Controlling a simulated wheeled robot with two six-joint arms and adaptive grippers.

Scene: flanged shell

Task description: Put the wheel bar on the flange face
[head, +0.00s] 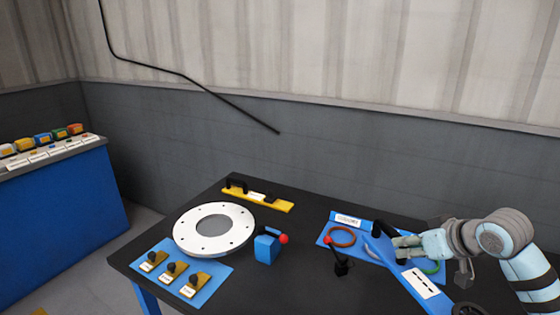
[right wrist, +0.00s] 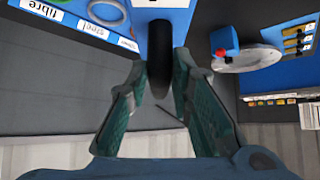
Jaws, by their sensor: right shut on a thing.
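The wheel bar (head: 416,280) is a long blue bar with a white label and a black handle; a black wheel (head: 467,309) shows by its near end, cut by the frame edge. My right gripper (head: 402,246) is shut on the bar's black handle (right wrist: 160,50), with the bar slanting over the right side of the table. The flange face (head: 184,229) is a white ring with small dark holes and a wide centre opening, at the table's left. It shows partly in the right wrist view (right wrist: 250,63). The bar is well apart from it. My left gripper is out of view.
A blue block with a red-knobbed lever (head: 266,248) stands right of the flange. Another red-knobbed lever (head: 340,268) stands between it and the bar. A yellow bar (head: 270,203) lies behind. A blue mat (head: 210,288) holds yellow-black pieces. A red-brown ring (head: 341,228) lies on another mat.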

